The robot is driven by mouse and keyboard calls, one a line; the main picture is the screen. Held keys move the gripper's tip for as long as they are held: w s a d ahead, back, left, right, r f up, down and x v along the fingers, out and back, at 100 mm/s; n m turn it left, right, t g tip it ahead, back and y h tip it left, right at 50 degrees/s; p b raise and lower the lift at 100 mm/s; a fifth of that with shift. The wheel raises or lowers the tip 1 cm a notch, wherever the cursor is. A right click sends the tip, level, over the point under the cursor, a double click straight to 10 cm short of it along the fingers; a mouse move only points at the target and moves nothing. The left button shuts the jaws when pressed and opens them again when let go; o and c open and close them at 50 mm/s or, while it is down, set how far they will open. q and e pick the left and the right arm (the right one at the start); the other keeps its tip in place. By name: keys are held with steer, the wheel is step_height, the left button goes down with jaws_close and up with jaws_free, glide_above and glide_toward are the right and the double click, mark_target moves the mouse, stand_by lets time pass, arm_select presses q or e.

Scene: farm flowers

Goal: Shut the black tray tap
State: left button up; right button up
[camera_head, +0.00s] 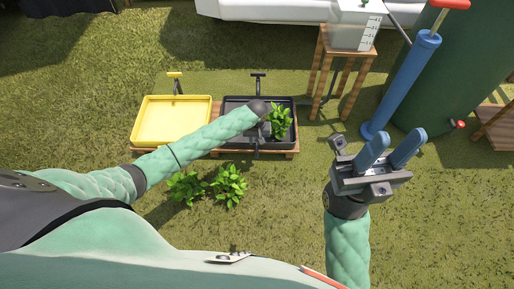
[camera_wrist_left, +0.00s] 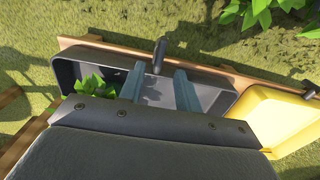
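The black tray (camera_head: 231,102) stands on a low wooden stand. A black T-handled tap (camera_head: 258,84) rises at its far edge, clear of my left arm. Its handle position is too small to judge. My left gripper (camera_head: 262,127) is low over the black tray beside a green plant (camera_head: 279,122); its fingers are mostly hidden in the head view. In the left wrist view, its two fingers (camera_wrist_left: 160,72) are apart and empty over the tray. A dark spout-like piece (camera_wrist_left: 160,55) shows between and beyond them, at the tray edge. My right gripper (camera_head: 390,150) is open and empty over grass.
Leafy plants (camera_head: 228,187) are on the grass in front. A wooden stool (camera_head: 325,63) holds a white container (camera_head: 353,30). A blue pump (camera_head: 402,82) and green tank (camera_head: 463,75) stand right.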

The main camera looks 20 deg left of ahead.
mark_target(257, 148)
arm_select(q)
step_height(257, 148, down, 6)
steer(key=shift+r+b, duration=0.1)
steer(key=shift+b, duration=0.7)
jaws_close()
